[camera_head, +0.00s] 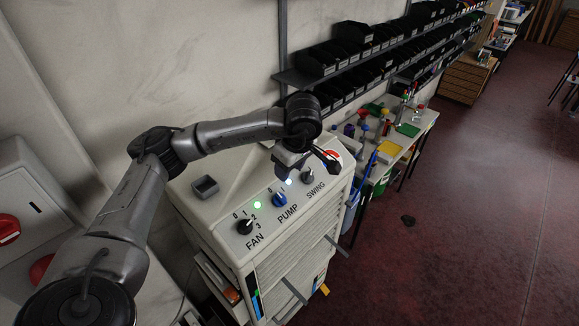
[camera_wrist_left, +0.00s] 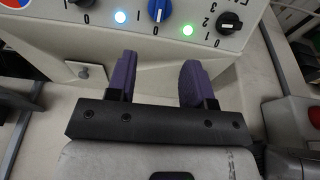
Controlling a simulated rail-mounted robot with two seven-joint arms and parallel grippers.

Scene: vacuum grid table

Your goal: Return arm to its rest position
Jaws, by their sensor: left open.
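My left arm comes in from the left in the head view and bends down over the white control cabinet (camera_head: 222,215). My left gripper (camera_head: 290,163) is above the rear of its panel, near the SWING end. In the left wrist view its two purple fingers (camera_wrist_left: 157,72) are apart with nothing between them, and the panel lies beyond the tips. The panel has a black FAN knob (camera_head: 245,226), a blue PUMP knob (camera_head: 280,200) and a black SWING knob (camera_head: 307,176). A green light (camera_head: 257,205) and a white-blue light (camera_head: 289,182) are lit. My right gripper is out of view.
A shelf of black bins (camera_head: 352,62) runs along the wall behind the cabinet. A workbench with bottles and tools (camera_head: 400,140) stands to the right. A wall box with a red knob (camera_head: 8,229) is at the left. The dark red floor (camera_head: 450,220) is mostly clear.

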